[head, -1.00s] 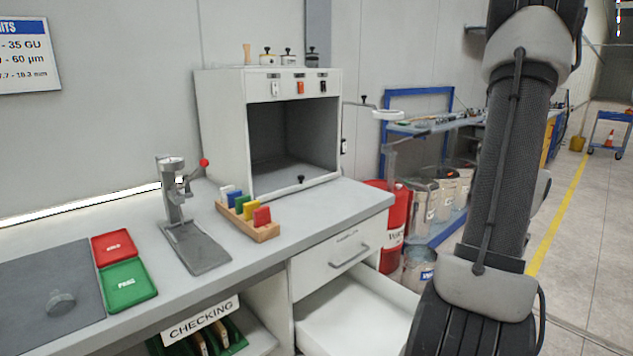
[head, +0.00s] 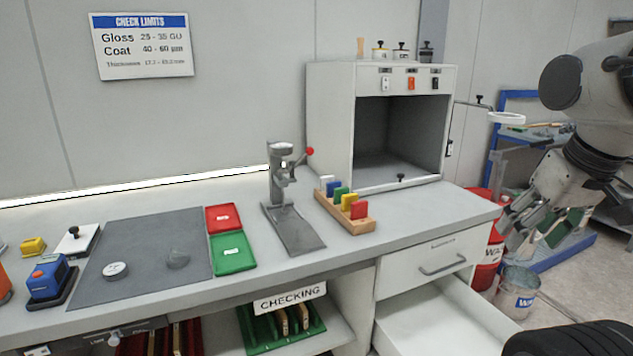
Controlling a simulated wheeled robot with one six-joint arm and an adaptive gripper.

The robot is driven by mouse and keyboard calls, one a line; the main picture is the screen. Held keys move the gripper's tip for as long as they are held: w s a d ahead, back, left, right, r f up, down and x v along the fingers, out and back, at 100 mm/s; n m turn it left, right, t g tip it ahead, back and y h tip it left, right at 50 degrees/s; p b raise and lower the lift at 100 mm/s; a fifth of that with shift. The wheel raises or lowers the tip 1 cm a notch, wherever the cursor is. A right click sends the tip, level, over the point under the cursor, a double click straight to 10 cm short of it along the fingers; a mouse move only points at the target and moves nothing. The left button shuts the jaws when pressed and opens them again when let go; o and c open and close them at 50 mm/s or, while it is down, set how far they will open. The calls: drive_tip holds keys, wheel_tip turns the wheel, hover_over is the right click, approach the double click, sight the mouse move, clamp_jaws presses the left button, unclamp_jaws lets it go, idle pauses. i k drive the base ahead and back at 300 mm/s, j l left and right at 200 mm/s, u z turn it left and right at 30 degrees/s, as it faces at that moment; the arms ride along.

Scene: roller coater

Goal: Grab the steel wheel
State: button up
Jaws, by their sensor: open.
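Two small round things lie on the dark grey mat (head: 150,287) at the left of the bench. One is a pale metallic disc (head: 115,271) with marks on its face. The other is a dull grey rounded piece (head: 178,259), low in contrast with the mat. I cannot tell for sure which is the steel wheel. My gripper (head: 536,242) hangs at the far right, beyond the bench's right end, open and apart from both. Nothing shows between its fingers.
A press stand (head: 281,190) with a red knob, a wooden block rack (head: 345,212), and red (head: 224,218) and green (head: 233,254) trays stand on the bench. A blue device (head: 47,278) is left of the mat. An open drawer (head: 440,318) juts out front right. A booth (head: 330,125) stands behind.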

sight(116, 271)
drive_tip(key=k+l+z, duration=0.1)
drive_tip(key=z, duration=0.3)
drive_tip(key=l+z, duration=0.4)
drive_tip(key=k+l+u, duration=0.1)
drive_tip(key=l+u, duration=0.35)
drive_tip(key=l, duration=0.25)
drive_tip(key=u, duration=2)
drive_tip(key=i+j, duration=0.1)
drive_tip(key=i, duration=0.35)
drive_tip(key=i+j+z, duration=0.1)
drive_tip(key=i, duration=0.35)
drive_tip(key=i+j, duration=0.1)
drive_tip(key=i, duration=0.3)
drive_tip(key=i+j+z, duration=0.15)
drive_tip(key=i, duration=0.3)
